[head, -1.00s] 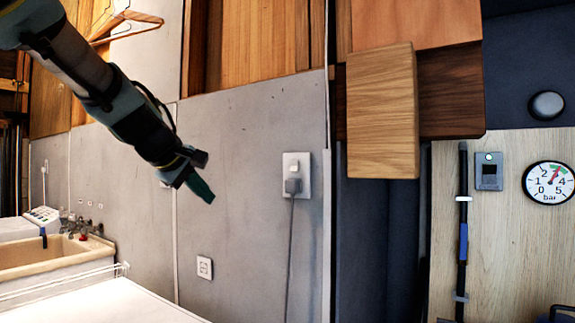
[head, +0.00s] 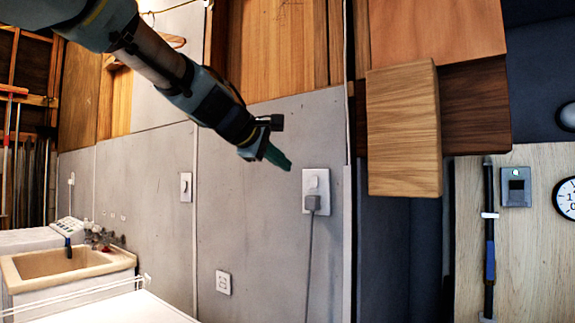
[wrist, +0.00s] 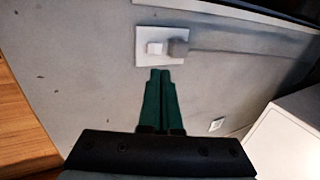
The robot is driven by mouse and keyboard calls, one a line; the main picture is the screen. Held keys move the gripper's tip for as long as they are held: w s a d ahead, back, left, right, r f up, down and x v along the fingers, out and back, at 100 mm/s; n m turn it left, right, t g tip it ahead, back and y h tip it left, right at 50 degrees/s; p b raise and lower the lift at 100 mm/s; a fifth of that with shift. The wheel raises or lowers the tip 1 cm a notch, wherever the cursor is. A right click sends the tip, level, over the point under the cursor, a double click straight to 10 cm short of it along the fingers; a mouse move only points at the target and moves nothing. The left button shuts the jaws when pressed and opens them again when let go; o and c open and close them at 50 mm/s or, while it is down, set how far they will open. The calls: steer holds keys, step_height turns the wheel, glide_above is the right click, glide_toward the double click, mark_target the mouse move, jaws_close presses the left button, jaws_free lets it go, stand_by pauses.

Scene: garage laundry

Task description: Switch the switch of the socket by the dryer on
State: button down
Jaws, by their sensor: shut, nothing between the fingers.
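The switched socket (head: 316,198) is a white plate on the grey wall panel, with a switch (head: 314,182) in its upper part and a grey plug (head: 312,203) with a hanging cord below it. My gripper (head: 288,167), with green fingers, is just left of the plate in the head view. In the wrist view the socket plate (wrist: 160,46) lies just beyond my fingertips (wrist: 160,70), with the white switch (wrist: 155,48) almost straight ahead and the plug (wrist: 179,47) beside it. The fingers are together and empty. I cannot tell whether they touch the plate.
A white appliance top (head: 115,308) is at the lower left. A wooden box (head: 403,130) juts out right of the socket. A lower outlet (head: 223,282) and another wall switch (head: 186,187) are on the panels. A sink (head: 65,266) stands farther left.

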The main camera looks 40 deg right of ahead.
mark_target(313, 187)
steer(key=p+x, duration=0.3)
steer(key=x, duration=0.9)
steer(key=shift+p, duration=0.3)
steer(key=f+b, duration=0.1)
steer(key=b, duration=0.1)
steer(key=shift+b, duration=0.3)
steer(key=b, duration=0.2)
steer(key=shift+d+h+b, duration=0.1)
steer(key=shift+h+b, duration=0.3)
steer(key=h+b, duration=0.1)
steer(key=b, duration=0.5)
steer(key=shift+f+t, duration=0.2)
steer(key=shift+t, duration=0.1)
steer(key=shift+r+b, duration=0.15)
steer(key=shift+b, duration=0.3)
steer(key=shift+d+r+p, duration=0.1)
steer(key=shift+r+p, duration=0.1)
steer(key=shift+p, duration=0.15)
